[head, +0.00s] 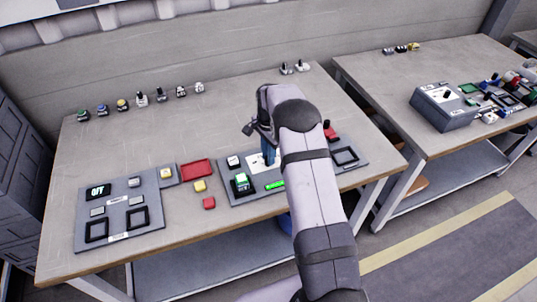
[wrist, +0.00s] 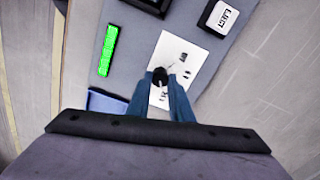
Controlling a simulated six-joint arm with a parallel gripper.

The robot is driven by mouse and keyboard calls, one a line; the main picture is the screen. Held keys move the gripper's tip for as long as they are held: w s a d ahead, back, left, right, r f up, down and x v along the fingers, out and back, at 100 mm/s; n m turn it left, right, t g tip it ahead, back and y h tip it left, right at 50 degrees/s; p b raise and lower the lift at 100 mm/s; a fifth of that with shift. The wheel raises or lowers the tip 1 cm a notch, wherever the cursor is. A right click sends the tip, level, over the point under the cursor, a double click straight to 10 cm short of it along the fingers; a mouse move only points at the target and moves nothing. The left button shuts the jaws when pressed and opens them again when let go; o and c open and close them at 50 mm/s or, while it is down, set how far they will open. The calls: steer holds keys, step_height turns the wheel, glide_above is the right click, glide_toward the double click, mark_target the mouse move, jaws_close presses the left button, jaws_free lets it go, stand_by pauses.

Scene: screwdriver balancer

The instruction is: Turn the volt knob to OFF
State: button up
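The volt knob (wrist: 159,75) is a small black knob on a white plate (wrist: 188,50) with dark markings. The markings are too small to read. My gripper (wrist: 160,80) has its two blue fingers on either side of the knob, with white plate showing between them. The fingers look apart; I cannot tell whether they touch the knob. In the head view my gripper (head: 269,158) points down at the white plate (head: 255,163) on the right grey panel. My arm hides the knob and part of that panel there.
The grey panel (head: 234,199) also carries a lit green bar (wrist: 108,50), a green button (head: 241,180) and an EJECT button (wrist: 223,16). A red tray (head: 198,169) lies between. Several small switches line the table's back.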

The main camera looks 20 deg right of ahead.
jaws_close()
steer(key=shift+n, duration=0.4)
steer(key=n+b, duration=0.1)
steer(key=n, duration=0.3)
steer(key=shift+n, duration=0.3)
steer(key=n+b, duration=0.1)
steer(key=n, duration=0.5)
steer(key=shift+a, duration=0.1)
steer(key=n, duration=0.6)
steer(key=shift+w+r+n, duration=0.1)
steer(key=shift+n, duration=0.2)
steer(key=n, duration=0.5)
steer(key=shift+n, duration=0.4)
